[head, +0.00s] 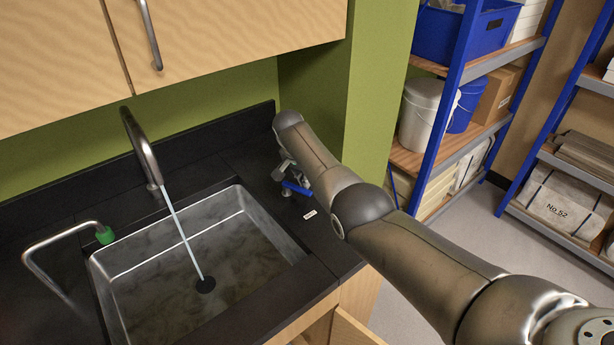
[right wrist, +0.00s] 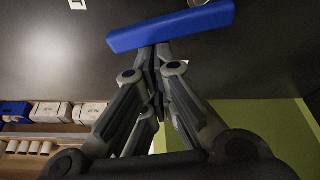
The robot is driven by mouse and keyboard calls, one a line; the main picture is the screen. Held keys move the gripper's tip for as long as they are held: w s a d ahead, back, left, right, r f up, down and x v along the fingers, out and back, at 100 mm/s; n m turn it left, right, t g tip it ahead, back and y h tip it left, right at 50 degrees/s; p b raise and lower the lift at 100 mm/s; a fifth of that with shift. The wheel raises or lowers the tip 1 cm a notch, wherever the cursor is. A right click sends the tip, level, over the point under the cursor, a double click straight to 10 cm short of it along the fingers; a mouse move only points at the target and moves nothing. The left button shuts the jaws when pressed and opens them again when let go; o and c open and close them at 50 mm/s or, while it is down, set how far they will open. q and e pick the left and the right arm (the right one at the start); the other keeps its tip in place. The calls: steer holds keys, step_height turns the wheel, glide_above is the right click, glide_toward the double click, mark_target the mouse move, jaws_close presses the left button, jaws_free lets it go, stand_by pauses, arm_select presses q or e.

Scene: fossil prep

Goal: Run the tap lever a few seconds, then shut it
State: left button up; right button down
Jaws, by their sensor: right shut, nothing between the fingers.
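The curved metal tap (head: 140,148) stands behind the sink (head: 242,200), and a thin stream of water (head: 184,236) runs from it to the dark drain. The blue tap lever (head: 298,188) is on the black counter right of the sink. It also shows as a blue bar in the right wrist view (right wrist: 172,26). My right gripper (head: 286,174) is shut and empty, with its fingertips (right wrist: 153,58) right at the lever's edge. I cannot tell whether they touch it. My left gripper is not in view.
Wall cupboards (head: 225,30) hang above. A green wall pillar (head: 375,85) stands close behind my right arm. Blue-framed shelves (head: 447,107) stand at the right, with open floor before them.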

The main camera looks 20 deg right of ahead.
steer(key=shift+s+a+m+g, duration=0.35)
steer(key=shift+s+m, duration=0.1)
steer(key=shift+m, duration=0.65)
steer(key=shift+s+a+f, duration=0.1)
steer(key=shift+s, duration=0.05)
steer(key=shift+s+a+b, duration=0.2)
steer(key=shift+b, duration=0.15)
